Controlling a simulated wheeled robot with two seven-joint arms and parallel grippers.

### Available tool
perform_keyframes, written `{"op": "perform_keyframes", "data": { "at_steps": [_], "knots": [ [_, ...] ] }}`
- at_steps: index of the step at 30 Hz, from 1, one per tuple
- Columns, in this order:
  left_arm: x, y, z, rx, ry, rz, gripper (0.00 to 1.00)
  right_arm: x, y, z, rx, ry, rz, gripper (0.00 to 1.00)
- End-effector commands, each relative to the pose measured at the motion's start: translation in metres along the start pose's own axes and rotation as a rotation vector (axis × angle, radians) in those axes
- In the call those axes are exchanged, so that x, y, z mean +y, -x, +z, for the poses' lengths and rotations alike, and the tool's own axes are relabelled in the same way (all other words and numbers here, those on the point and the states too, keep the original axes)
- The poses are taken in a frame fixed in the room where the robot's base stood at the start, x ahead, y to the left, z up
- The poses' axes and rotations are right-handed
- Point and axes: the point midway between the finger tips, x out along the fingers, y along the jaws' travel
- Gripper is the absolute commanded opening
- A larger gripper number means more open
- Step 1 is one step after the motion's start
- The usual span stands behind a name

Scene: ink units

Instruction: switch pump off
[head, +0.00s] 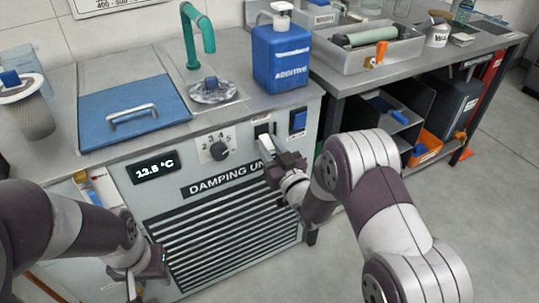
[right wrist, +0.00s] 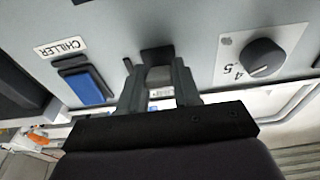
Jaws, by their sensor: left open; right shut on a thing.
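The damping unit (head: 230,185) is a grey cabinet with a louvred front. My right gripper (head: 268,148) is at its upper front panel. In the right wrist view its fingers (right wrist: 158,85) are closed around a small grey and black switch (right wrist: 157,58), between the blue chiller switch and the dial. I take this as the pump switch; its own label is mostly hidden between the fingers, and I cannot tell its position. The blue chiller switch (right wrist: 85,84) also shows in the head view (head: 298,121). My left gripper (head: 140,278) is open and empty, low in front of the unit.
A dial (head: 218,151) and a 13.6 °C display (head: 155,167) are on the panel. Above are a blue lid (head: 120,110), a green tap (head: 195,38) and a blue additive bottle (head: 281,60). A side table (head: 350,78) stands right; the floor before it is clear.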

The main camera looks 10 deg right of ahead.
Motion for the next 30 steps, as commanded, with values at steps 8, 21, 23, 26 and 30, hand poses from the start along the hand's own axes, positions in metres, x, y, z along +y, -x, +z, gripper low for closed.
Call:
{"op": "perform_keyframes", "data": {
  "at_steps": [8,21,23,26,30],
  "knots": [
    [0.000,-0.001,0.000,0.001,0.000,0.000,0.43,0.000,0.000,0.000,0.006,0.000,0.000,0.02],
    [0.000,0.001,0.000,0.001,0.000,0.000,0.43,0.000,0.005,0.000,0.003,-0.001,0.000,0.53],
    [0.000,0.003,-0.001,0.001,0.000,0.000,0.43,0.000,0.013,-0.001,0.003,0.000,0.000,0.53],
    [0.000,0.007,-0.001,0.001,0.000,0.000,0.43,0.001,0.038,-0.001,0.001,0.000,0.002,0.53],
    [0.000,0.012,-0.002,0.001,0.000,0.000,0.43,0.001,0.077,-0.001,0.002,-0.001,0.002,0.53]
  ]
}}
